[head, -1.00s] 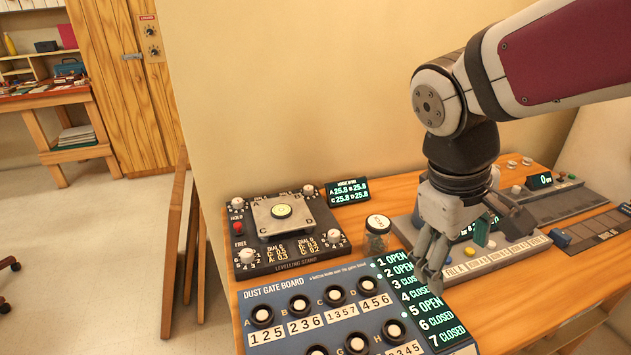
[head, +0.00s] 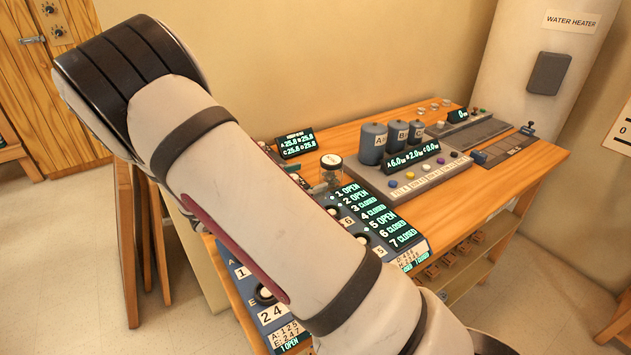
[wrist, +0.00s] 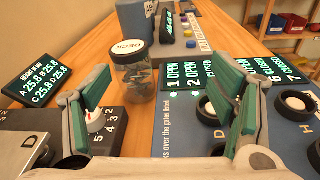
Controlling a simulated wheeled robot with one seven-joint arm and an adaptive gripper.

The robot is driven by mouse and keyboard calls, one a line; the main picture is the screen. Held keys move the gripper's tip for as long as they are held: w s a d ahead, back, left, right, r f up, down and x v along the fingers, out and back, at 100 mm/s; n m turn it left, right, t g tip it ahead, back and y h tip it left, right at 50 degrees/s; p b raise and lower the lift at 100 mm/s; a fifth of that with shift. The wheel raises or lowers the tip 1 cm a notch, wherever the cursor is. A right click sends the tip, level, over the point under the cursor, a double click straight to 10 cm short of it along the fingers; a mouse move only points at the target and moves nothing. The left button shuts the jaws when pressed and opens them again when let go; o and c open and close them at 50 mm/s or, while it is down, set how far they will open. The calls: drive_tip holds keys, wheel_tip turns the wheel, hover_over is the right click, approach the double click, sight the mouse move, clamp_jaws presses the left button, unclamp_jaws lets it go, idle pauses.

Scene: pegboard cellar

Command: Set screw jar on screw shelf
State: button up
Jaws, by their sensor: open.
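A clear jar (wrist: 138,80) with a white lid marked DECK stands upright on the bench, with grey bits inside that look like screws. In the head view the jar (head: 331,177) stands behind the dust gate board, its lower part partly covered. My gripper (wrist: 165,100) is open and empty, pointing at the jar, which is beyond the fingertips and nearer the left finger. In the head view my arm hides most of the gripper. I cannot tell which shelf is the screw shelf; wall shelves with coloured bins (wrist: 286,27) show in the wrist view.
The dust gate board (head: 379,222) is in front of the jar. The levelling stand (wrist: 50,125) and a height display (head: 296,144) are at its left. A console with grey canisters (head: 373,143) stands to the right. Small wooden boxes (head: 455,252) sit on a lower shelf.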

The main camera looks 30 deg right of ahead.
sight(323, 165)
drive_tip(key=w+a+f+n+t, duration=0.2)
drive_tip(key=a, duration=0.1)
drive_tip(key=shift+w+f+n+t+h, duration=0.1)
drive_tip(key=shift+w+n+t+h, duration=0.2)
drive_tip(key=shift+h, duration=0.1)
drive_tip(key=x, duration=1.3)
drive_tip(key=shift+w+d, duration=0.15)
drive_tip(key=shift+d, duration=0.1)
drive_tip(key=c, duration=1.6)
drive_tip(key=shift+c, duration=0.5)
